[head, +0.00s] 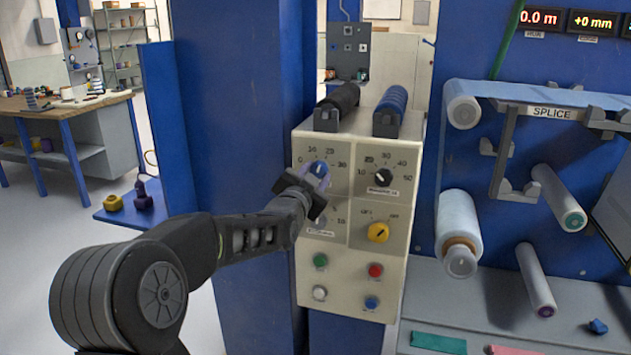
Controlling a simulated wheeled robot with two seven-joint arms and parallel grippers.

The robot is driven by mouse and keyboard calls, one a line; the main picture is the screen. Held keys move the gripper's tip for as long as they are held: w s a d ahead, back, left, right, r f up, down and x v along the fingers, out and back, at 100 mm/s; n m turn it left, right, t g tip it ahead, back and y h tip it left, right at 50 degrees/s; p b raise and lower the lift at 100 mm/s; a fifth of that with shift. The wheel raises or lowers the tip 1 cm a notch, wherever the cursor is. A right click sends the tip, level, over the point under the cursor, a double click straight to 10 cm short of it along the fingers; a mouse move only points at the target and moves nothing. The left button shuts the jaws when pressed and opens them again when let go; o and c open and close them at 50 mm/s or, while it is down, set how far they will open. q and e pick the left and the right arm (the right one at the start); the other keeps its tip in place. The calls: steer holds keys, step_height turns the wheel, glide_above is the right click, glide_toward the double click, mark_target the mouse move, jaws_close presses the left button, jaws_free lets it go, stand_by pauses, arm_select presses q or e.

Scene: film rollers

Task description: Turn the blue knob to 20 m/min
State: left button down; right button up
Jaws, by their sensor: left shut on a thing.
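The blue knob (319,168) is at the upper left of the beige control panel (345,268), under a dial marked from 0 to 30. Its pointer looks roughly upright, but the exact reading is hard to tell. My left gripper (314,180) reaches in from the left and is shut on the blue knob. The gripper covers the lower part of this dial and much of the knob below it. My right gripper is not in view.
Close by on the panel are a black knob (383,178), a yellow knob (378,232), and green (320,261), red (375,270), white (319,293) and blue (372,303) buttons. A blue column (240,130) stands left; film rollers (459,230) are right.

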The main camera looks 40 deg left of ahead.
arm_select(q)
steer(key=shift+m, duration=0.6)
steer(key=c, duration=0.9)
jaws_free()
steer(key=shift+s, duration=0.1)
steer(key=v, duration=0.7)
steer(key=shift+s+d, duration=0.15)
steer(key=shift+s, duration=0.15)
